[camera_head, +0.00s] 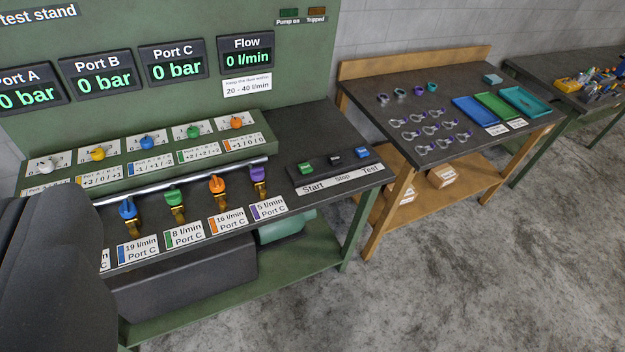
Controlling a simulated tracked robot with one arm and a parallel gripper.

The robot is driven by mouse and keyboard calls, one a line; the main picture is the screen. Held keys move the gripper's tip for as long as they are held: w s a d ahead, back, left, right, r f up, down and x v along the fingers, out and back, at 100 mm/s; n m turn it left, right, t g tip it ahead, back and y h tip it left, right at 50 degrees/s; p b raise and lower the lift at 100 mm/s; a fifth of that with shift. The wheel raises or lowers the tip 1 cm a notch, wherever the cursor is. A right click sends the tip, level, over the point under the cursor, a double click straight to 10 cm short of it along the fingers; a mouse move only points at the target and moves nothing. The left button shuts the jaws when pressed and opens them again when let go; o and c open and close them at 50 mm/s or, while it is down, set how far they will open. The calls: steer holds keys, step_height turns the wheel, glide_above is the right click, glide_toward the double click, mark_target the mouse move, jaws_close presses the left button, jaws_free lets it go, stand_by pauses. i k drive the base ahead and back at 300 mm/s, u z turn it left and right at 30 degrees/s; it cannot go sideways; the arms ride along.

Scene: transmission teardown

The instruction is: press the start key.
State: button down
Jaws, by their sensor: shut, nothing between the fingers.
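The start key (305,168) is a small green key at the right end of the test stand's bench, above the label "Start". A black stop key (334,160) and a blue test key (362,153) sit beside it to the right. Nothing touches or covers the start key. The flow display (247,58) reads 0 l/min, and the three port displays read 0 bar. The "Pump on" lamp (289,14) looks dark green. My gripper's fingers are not in view; only a dark part of my arm fills the lower left.
A metal rail (185,180) and several coloured flow levers, including an orange one (217,185), stand left of the keys. Coloured knobs (193,131) sit on the raised panel behind. A wooden workbench (345,70) with rings and trays stands to the right. The front right floor is clear.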

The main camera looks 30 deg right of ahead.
mark_target(303, 168)
steer(key=u, duration=0.2)
steer(key=i, duration=1.45)
steer(key=z, duration=0.35)
